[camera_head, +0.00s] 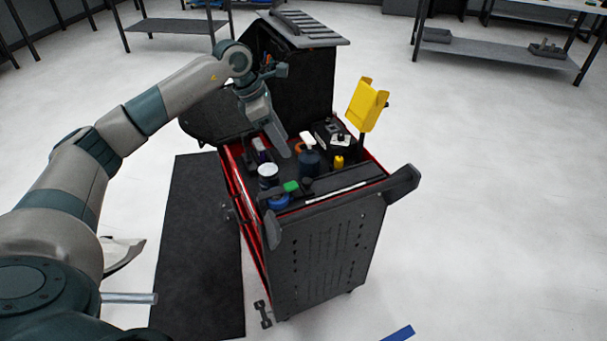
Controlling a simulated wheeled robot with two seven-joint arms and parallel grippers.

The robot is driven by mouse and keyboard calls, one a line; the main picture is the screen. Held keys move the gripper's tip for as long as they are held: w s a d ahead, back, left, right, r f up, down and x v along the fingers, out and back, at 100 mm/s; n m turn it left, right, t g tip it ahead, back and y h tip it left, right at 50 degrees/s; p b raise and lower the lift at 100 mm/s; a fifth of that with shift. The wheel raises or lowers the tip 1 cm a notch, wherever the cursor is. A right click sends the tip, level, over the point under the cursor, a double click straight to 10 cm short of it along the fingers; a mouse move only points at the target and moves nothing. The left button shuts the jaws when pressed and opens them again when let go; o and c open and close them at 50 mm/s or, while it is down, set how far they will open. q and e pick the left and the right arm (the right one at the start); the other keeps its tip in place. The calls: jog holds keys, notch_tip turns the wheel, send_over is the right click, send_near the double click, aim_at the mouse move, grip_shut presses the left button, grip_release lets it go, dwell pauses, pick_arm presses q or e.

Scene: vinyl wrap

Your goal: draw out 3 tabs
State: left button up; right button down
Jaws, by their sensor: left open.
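My left gripper (272,145) hangs over the left rear part of the black and red tool cart (330,240), pointing down above the top tray. It is open, and I see nothing held in it. A yellow holder (366,104) stands raised at the cart's right side. I cannot make out any tabs at this size; whether the yellow holder contains them does not show. The gripper is left of the yellow holder and apart from it. My right gripper is not in view.
Crowded on the cart top are a dark bottle (309,162), a white-topped jar (268,176), a green item (291,186) and a black box (331,133). The cart's raised black back panel (305,95) stands behind.

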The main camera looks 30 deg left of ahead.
aim_at(306, 181)
pick_arm(q)
jog(key=p+x, duration=0.4)
jog(key=x, duration=0.9)
jog(key=shift+w+d+f, duration=0.1)
jog(key=shift+f, duration=0.2)
jog(key=shift+w+d+f, duration=0.1)
jog(key=shift+d+f, duration=0.05)
jog(key=shift+f, duration=0.45)
jog(key=shift+c, duration=0.3)
grip_shut()
